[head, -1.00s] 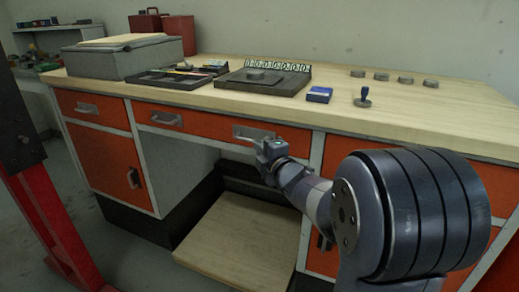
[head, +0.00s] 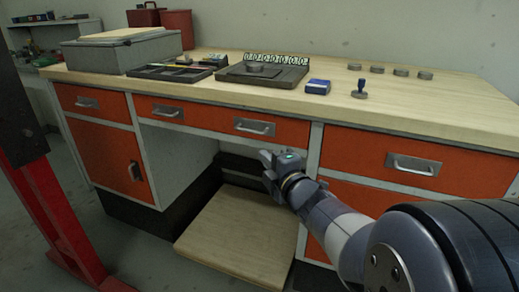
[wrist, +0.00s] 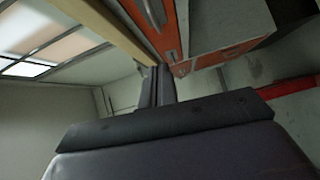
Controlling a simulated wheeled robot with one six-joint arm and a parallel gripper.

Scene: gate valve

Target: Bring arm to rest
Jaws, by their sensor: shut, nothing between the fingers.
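My gripper appears clear of the drawer handle (head: 254,127). The thick upper part of my arm fills the lower right of the head view and hides part of the right drawers.
The desktop holds a stamp (head: 359,88), a blue box (head: 318,86), a dark plate (head: 262,75), a tray (head: 171,77) and several grey discs (head: 401,72). A low wooden board (head: 238,238) lies beneath the desk opening. A red post (head: 62,225) stands at left.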

